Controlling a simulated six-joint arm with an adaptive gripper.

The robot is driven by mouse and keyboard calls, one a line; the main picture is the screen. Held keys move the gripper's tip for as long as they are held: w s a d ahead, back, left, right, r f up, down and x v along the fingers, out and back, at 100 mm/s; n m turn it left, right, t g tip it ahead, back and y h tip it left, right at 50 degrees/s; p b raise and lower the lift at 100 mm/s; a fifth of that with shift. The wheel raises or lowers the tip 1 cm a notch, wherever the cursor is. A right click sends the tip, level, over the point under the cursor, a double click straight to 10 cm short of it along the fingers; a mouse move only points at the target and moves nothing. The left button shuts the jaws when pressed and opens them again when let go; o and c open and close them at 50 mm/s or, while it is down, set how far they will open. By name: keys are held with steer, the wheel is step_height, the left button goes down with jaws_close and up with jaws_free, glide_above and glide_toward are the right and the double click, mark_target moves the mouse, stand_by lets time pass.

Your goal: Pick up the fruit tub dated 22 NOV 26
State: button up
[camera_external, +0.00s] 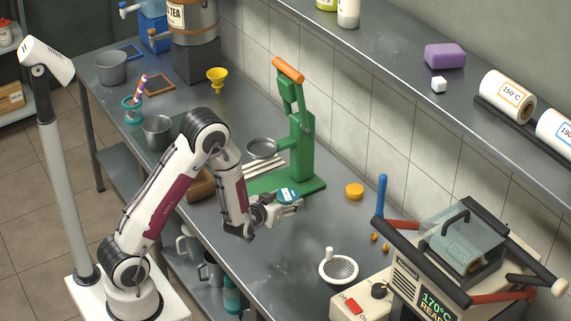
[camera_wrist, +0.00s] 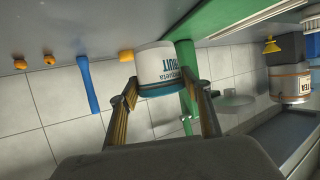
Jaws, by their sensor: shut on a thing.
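The green press (camera_external: 303,150) stands just behind the tub. An orange round piece (camera_external: 355,191) and a blue handle (camera_external: 381,195) are to the right. Steel table (camera_external: 300,235) is clear between.

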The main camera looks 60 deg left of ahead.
mark_target(285, 197)
steer(key=shift+r, duration=2.1)
